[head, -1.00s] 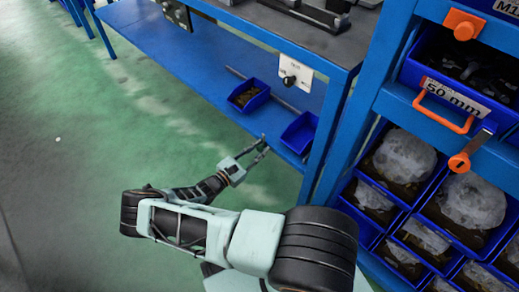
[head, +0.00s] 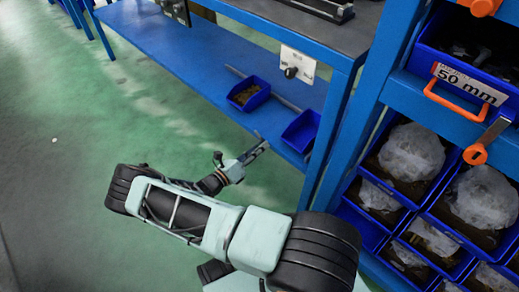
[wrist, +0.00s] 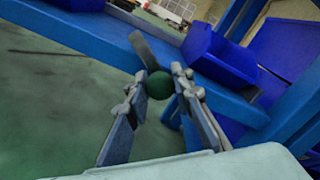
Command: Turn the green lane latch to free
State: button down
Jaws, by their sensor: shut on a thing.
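The green lane latch (wrist: 159,86) shows in the wrist view as a dark green ball knob with a flat grey lever (wrist: 142,50) slanting up and left from it. My gripper (wrist: 160,88) is shut on the knob, one finger on each side. In the head view my gripper (head: 262,142) is at the front edge of the low blue shelf. The latch is too small and covered to make out there. I cannot tell the latch's marked positions.
A blue bin (head: 249,94) and another blue bin (head: 301,130) stand on the blue shelf (head: 185,55). A blue post (head: 338,125) and a rack with orange latches (head: 475,154) are at the right. The green floor (head: 70,150) is clear at left.

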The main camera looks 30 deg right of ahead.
jog(key=n+b, duration=0.1)
jog(key=n, duration=0.5)
jog(key=shift+f+n+b, duration=0.1)
jog(key=shift+n+b, duration=0.2)
jog(key=shift+s, duration=0.1)
dwell(0.3)
jog(key=c, duration=1.7)
grip_release()
jog(key=shift+o, duration=0.2)
jog(key=v, duration=1.2)
